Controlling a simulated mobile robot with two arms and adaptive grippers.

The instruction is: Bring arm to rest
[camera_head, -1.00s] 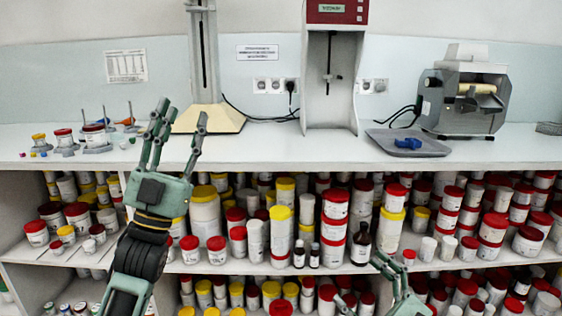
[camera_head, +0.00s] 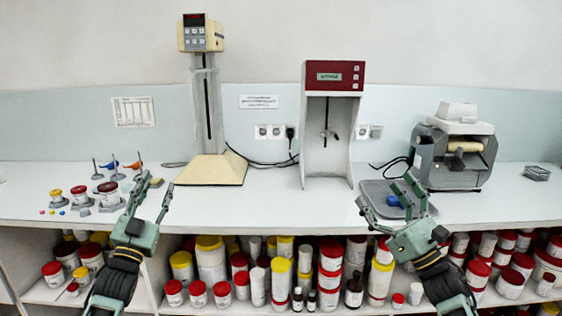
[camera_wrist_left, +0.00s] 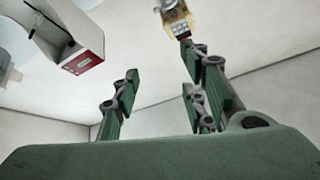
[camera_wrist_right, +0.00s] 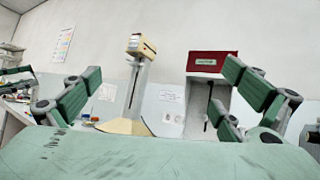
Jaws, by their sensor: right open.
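My left gripper (camera_head: 150,200) is at the left in the head view, in front of the bench edge, fingers pointing up. Its fingers stand apart with nothing between them; they also show spread in the left wrist view (camera_wrist_left: 160,100). My right gripper (camera_head: 393,200) is at the right in the head view, in front of the grey tray (camera_head: 372,187). Its fingers are spread and empty, also in the right wrist view (camera_wrist_right: 165,100). A blue object (camera_head: 396,201) on the tray is partly hidden behind the right fingers.
The white bench (camera_head: 270,205) carries a beige stand machine (camera_head: 208,168), a red-topped mixer (camera_head: 334,75) and a grey roller mill (camera_head: 455,155). Small jars (camera_head: 108,192) stand at the left. Shelves below hold many jars (camera_head: 330,262). The bench front middle is clear.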

